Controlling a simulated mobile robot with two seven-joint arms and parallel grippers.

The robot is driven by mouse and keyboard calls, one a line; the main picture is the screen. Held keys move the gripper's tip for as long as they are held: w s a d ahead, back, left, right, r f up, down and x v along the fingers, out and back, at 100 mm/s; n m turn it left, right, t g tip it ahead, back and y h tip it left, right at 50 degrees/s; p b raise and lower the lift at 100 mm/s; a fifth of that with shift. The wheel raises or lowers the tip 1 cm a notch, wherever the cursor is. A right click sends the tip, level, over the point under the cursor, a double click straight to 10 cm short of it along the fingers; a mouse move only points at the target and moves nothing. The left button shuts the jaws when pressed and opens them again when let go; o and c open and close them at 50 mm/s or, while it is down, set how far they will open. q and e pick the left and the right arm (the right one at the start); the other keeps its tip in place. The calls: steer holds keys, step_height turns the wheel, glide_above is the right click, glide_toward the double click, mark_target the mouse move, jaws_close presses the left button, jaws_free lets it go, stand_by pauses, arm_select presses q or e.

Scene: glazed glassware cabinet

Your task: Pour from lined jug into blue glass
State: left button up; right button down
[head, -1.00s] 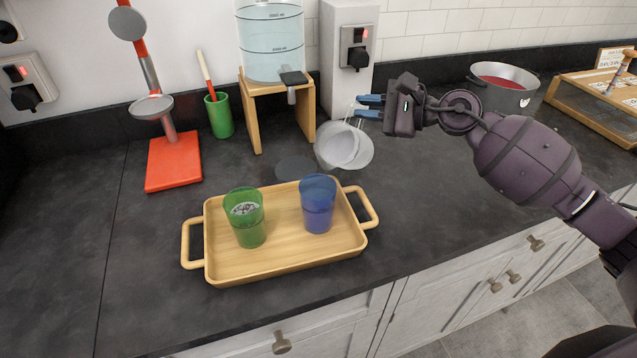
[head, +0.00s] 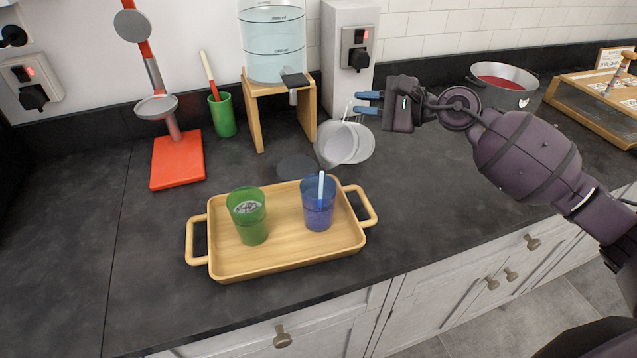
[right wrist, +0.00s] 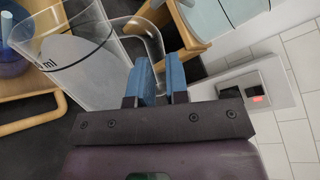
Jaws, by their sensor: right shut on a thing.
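The lined jug (head: 336,143) is clear and tilted toward the blue glass, in the air behind the tray's right side. My right gripper (head: 369,103) is shut on the jug's handle. In the right wrist view, its blue fingers (right wrist: 162,82) close on the clear handle, and the jug (right wrist: 90,65) shows a dark line and "ml" lettering. My left gripper is not in view.
A green glass (head: 247,217) with pale contents stands left on the tray. A dispenser on a wooden stand (head: 255,110), a green cup (head: 222,115) and a red-based stand (head: 177,162) are behind. A pot (head: 502,88) stands right. The left counter is clear.

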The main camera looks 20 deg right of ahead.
steer(key=shift+r, duration=0.1)
steer(key=shift+s+a+r+p, duration=0.1)
steer(key=shift+a+r+p, duration=0.05)
steer(key=shift+r+p, duration=0.2)
steer(key=shift+s+f, duration=0.1)
steer(key=shift+f, duration=0.05)
steer(key=shift+a+r+n, duration=0.1)
steer(key=shift+r+n, duration=0.2)
steer(key=shift+f, duration=0.15)
stand_by(0.4)
steer(key=shift+s+a+r+p, duration=0.1)
steer(key=shift+r+p, duration=0.1)
steer(key=shift+p, duration=0.2)
